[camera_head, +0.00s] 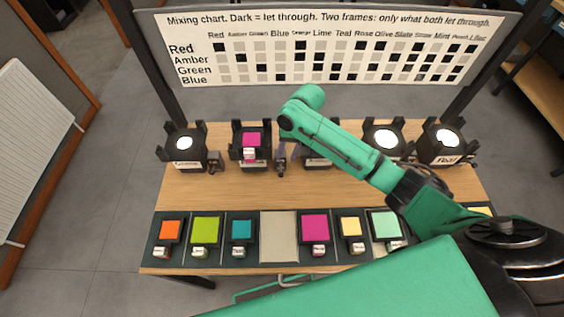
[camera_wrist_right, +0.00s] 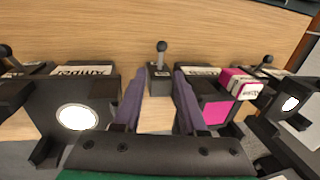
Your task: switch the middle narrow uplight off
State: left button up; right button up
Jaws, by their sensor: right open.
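My right gripper (camera_head: 288,150) is over the back row of uplights, partly hidden by its own arm. In the right wrist view its two purple fingers (camera_wrist_right: 158,76) are apart with nothing between the tips. A small switch with a dark ball-topped lever (camera_wrist_right: 161,52) stands just beyond the fingertips; it also shows in the head view (camera_head: 281,168). No contact is clear. The middle uplight (camera_head: 317,160) is mostly hidden by my arm; in the wrist view it is the black box with a glowing lens (camera_wrist_right: 77,117) and a label reading Amber. My left gripper is not seen.
An uplight with a magenta frame (camera_head: 251,140) stands left of the switch. Other lit uplights (camera_head: 184,145) (camera_head: 384,138) (camera_head: 447,138) share the row. Coloured frames (camera_head: 206,229) lie along the table's front edge. A mixing chart (camera_head: 330,55) stands behind. Bare wood lies between the rows.

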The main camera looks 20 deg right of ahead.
aim_at(281, 169)
jog(key=f, duration=0.4)
jog(key=w+a+f, duration=0.1)
jog(key=f, duration=0.1)
jog(key=shift+w+f, duration=0.1)
jog(key=shift+a+f, duration=0.15)
jog(key=shift+f, duration=0.1)
grip_shut()
jog(key=s+t+p, duration=0.1)
jog(key=t+p, duration=0.1)
jog(key=p, duration=0.1)
jog(key=shift+h+p, duration=0.3)
jog(key=shift+p, duration=0.1)
jog(key=shift+a+f+t, duration=0.1)
jog(key=shift+f+t, duration=0.15)
jog(key=shift+t, duration=0.25)
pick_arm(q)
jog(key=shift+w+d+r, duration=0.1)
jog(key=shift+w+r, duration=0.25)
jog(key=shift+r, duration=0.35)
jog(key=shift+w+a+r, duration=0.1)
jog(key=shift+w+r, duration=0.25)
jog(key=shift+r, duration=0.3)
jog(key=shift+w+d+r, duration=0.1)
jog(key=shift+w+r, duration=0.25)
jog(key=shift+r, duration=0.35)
pick_arm(e)
jog(key=shift+f+n+t+h, duration=0.3)
jog(key=shift+t, duration=0.7)
